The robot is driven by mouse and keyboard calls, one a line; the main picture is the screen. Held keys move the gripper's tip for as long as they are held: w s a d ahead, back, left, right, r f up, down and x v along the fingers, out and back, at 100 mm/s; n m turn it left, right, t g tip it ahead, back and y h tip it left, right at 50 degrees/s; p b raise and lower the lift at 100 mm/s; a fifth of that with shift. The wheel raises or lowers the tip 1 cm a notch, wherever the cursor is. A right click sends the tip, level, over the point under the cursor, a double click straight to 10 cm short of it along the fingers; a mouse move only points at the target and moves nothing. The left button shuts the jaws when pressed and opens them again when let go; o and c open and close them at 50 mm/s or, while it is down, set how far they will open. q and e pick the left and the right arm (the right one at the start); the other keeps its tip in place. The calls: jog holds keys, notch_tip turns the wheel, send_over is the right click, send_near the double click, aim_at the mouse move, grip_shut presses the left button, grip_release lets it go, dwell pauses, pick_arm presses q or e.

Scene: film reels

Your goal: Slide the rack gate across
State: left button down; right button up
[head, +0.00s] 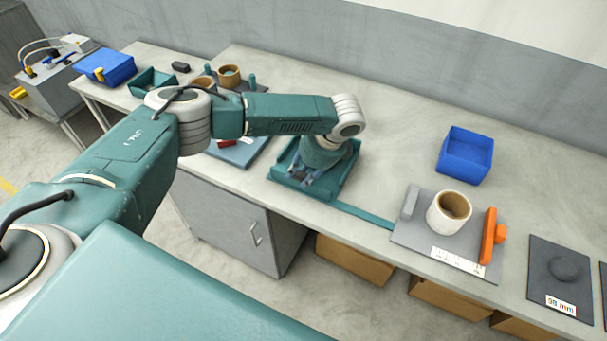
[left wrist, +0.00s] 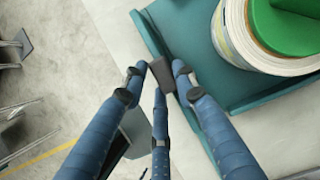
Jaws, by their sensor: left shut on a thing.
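The teal rack (head: 347,185) is a low-walled tray on the bench, partly hidden under my left arm. In the left wrist view, its wall (left wrist: 150,38) runs beside a reel with a green top (left wrist: 290,32). My left gripper (head: 312,183) points down at the rack's near left side. In the left wrist view, its blue fingers are shut on a small dark grip piece (left wrist: 159,76) at the rack's edge. I cannot tell how this piece joins the gate. A flat teal strip (head: 365,215) runs right from the rack's front. My right gripper is out of view.
Right of the rack, a grey plate (head: 412,236) carries a cream roll (head: 448,211) and an orange clamp-like piece (head: 489,237). A blue bin (head: 466,155) stands behind. A dark pad (head: 545,292) lies far right. The bench behind the rack is clear.

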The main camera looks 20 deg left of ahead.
pick_arm(q)
jog(key=c, duration=1.3)
grip_release()
jog(key=shift+a, duration=0.35)
jog(key=shift+c, duration=0.2)
jog(key=shift+d+r, duration=0.1)
jog(key=shift+d, duration=0.05)
jog(key=shift+d+r, duration=0.2)
jog(key=shift+r, duration=0.15)
jog(key=v, duration=1.1)
jog(key=shift+s, duration=0.15)
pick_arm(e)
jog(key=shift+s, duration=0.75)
pick_arm(q)
jog(key=shift+a, duration=0.1)
